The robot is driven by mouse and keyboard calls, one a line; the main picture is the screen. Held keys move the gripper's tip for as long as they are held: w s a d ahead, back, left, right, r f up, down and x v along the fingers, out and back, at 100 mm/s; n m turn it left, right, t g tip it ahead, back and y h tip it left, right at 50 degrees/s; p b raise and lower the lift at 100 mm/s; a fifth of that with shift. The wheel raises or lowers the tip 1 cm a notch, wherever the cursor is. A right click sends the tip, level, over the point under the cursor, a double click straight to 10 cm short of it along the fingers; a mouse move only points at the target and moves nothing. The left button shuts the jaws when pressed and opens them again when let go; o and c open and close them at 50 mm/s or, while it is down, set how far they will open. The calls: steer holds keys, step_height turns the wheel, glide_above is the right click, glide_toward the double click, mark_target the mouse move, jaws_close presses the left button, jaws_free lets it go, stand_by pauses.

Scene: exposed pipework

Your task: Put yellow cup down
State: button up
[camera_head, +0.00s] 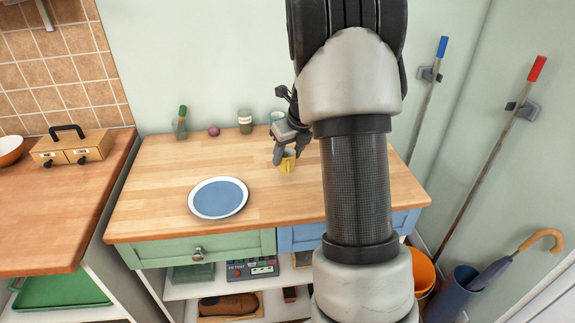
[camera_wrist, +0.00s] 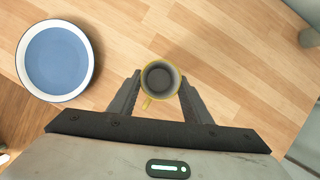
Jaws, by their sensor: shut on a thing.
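The yellow cup (camera_head: 287,162) is at the wooden counter, right of the blue plate. In the wrist view the cup (camera_wrist: 160,79) shows from above, with a yellow rim, a grey inside and its handle pointing down-left. My gripper (camera_head: 281,156) has its fingers on either side of the cup and is shut on it. The cup looks upright. I cannot tell whether its base touches the counter (camera_head: 160,190).
A blue plate with a white rim (camera_head: 218,198) lies left of the cup. A jar (camera_head: 245,121), a purple onion-like item (camera_head: 214,130), a green bottle (camera_head: 181,122) and a teal cup (camera_head: 277,117) stand along the wall. Bare counter surrounds the cup.

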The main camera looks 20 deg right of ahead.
mark_target(288, 163)
steer(key=shift+f, duration=1.55)
steer(key=shift+f, duration=0.1)
steer(key=o, duration=1.1)
